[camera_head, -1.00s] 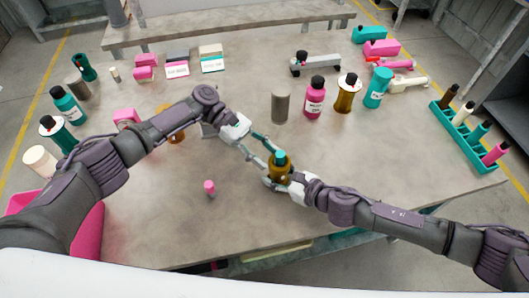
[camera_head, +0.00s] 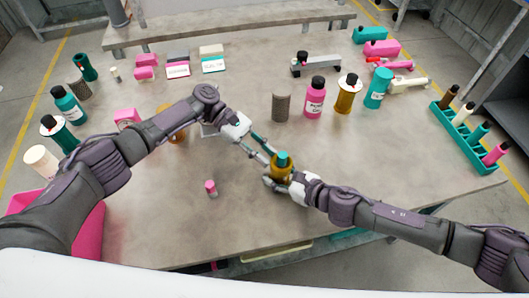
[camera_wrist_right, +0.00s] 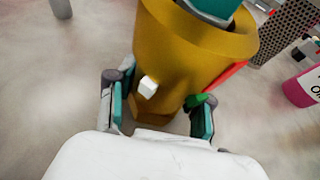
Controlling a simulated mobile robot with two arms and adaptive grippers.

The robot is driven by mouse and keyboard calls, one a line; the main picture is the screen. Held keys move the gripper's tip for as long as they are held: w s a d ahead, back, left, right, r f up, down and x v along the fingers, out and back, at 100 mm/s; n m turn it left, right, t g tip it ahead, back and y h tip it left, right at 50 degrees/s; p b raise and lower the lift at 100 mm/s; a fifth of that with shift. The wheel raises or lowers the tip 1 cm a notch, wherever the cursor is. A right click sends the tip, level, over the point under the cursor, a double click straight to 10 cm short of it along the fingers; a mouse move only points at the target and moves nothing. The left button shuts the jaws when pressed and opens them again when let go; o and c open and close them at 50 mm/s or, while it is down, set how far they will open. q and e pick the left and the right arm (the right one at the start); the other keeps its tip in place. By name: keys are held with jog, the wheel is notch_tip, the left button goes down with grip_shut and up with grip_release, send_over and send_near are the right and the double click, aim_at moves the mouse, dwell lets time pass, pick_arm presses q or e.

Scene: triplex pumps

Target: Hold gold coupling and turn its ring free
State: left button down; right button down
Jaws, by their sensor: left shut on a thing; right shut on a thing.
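The gold coupling (camera_head: 281,171) stands near the middle front of the table, with a teal part (camera_head: 282,158) on top. My right gripper (camera_head: 275,183) is shut on its gold body from the lower right. In the right wrist view the flared gold body (camera_wrist_right: 180,60) rises between my right fingers (camera_wrist_right: 157,108), with a white knob on its side and a red and a green piece beside it. My left gripper (camera_head: 269,158) comes from the upper left and is shut at the coupling's top, by the teal part. Its exact contact is too small to see.
A small pink-topped piece (camera_head: 211,187) stands left of the coupling. A dark cylinder (camera_head: 281,107), a pink bottle (camera_head: 315,97) and a gold bottle (camera_head: 348,94) stand behind. A teal rack (camera_head: 470,138) is at the right edge.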

pick_arm(q)
jog(key=shift+w+d+f+m+g+y, duration=0.1)
jog(key=shift+w+d+m+g+y, duration=0.2)
jog(key=shift+m+g, duration=0.25)
jog(key=shift+w+d+f+m+g+y, duration=0.1)
jog(key=shift+w+d+m+g+y, duration=0.1)
jog(key=shift+m+g+y, duration=0.3)
jog(key=c, duration=1)
grip_release()
jog(key=shift+a, duration=0.1)
jog(key=shift+a+r, duration=0.1)
jog(key=shift+r, duration=0.1)
notch_tip(320, 180, up, 10)
jog(key=shift+f, duration=0.1)
